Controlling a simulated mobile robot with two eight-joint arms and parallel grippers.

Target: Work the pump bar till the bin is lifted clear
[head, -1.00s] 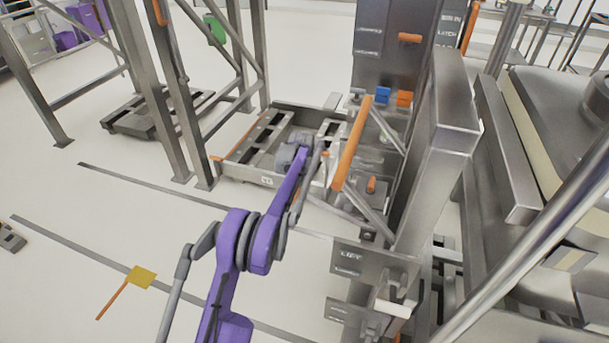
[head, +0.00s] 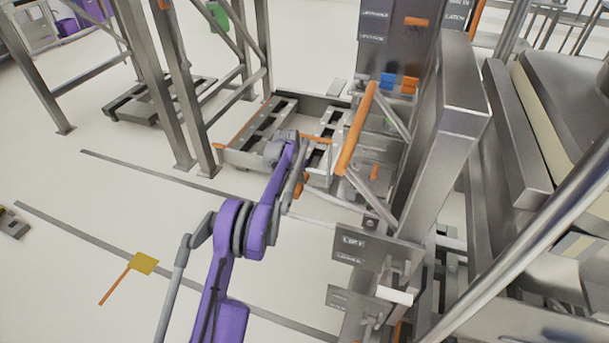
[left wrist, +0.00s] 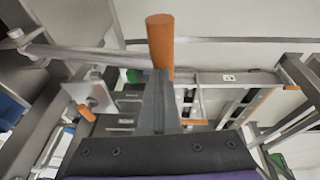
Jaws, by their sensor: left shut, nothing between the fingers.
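The orange pump bar (head: 357,128) slants on steel arms at the front of the steel lift post (head: 440,140). In the left wrist view the bar (left wrist: 160,42) stands upright beyond the fingers. My left gripper (head: 300,146) is beside the bar, to its left in the head view. In the left wrist view its dark fingers (left wrist: 158,78) are together and empty, overlapping the bar's lower part; I cannot tell if they touch it. A large steel body with a cream edge (head: 530,80), perhaps the bin, stands at the right, cut off. My right gripper is out of view.
A plate marked LIFT (head: 363,250) juts out below the bar. A low steel frame (head: 238,150) lies on the floor behind my left gripper. Steel rack legs (head: 165,110) stand at the upper left. A yellow flag marker (head: 145,263) is on the open floor at lower left.

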